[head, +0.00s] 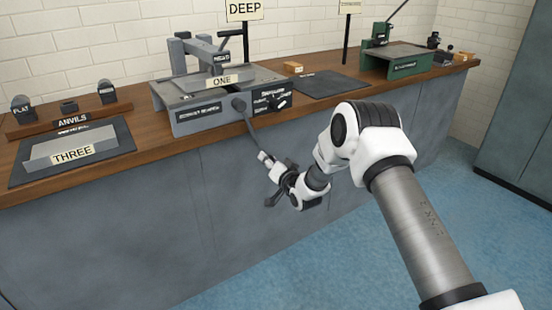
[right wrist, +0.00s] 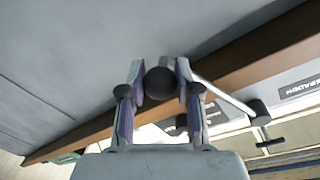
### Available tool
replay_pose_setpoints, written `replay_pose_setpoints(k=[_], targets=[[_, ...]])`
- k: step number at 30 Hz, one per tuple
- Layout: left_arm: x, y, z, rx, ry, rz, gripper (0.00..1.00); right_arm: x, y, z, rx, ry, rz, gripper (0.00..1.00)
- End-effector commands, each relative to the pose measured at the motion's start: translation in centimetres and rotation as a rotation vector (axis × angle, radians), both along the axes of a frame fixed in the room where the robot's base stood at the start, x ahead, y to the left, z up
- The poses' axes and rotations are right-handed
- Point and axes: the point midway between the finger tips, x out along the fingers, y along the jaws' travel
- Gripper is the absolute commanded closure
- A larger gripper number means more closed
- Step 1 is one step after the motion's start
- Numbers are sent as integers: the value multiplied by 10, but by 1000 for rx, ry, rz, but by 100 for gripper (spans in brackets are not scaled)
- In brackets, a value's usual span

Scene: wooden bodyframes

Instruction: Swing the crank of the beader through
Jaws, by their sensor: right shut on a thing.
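The beader (head: 200,118) is the grey machine on the wooden bench, with a piece labelled ONE (head: 222,81) on its top. Its crank (head: 250,128) runs from a round hub on the machine's front down and slightly right, past the bench edge. My right gripper (head: 266,160) is at the crank's lower end, in front of the grey bench front. In the right wrist view, the gripper (right wrist: 160,85) has its fingers on both sides of the dark round crank knob (right wrist: 160,84). The crank arm (right wrist: 222,96) leads from it to the hub. My left gripper is out of view.
A mat with a piece labelled THREE (head: 72,154) and an anvil rack (head: 70,121) lie left on the bench (head: 160,139). A dark mat (head: 322,86) and a green machine (head: 398,64) stand to the right. The blue floor in front is clear.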

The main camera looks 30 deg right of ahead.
Motion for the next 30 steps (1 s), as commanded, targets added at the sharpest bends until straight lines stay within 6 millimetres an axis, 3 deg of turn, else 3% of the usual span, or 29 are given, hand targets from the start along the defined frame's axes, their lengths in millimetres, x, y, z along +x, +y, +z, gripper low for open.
replay_pose_setpoints(k=[12, 30], targets=[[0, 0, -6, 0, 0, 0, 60, -3, 40, -10, 205, 17, 3, 100], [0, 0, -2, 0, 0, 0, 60, -8, 96, -8, 504, 42, 2, 100]])
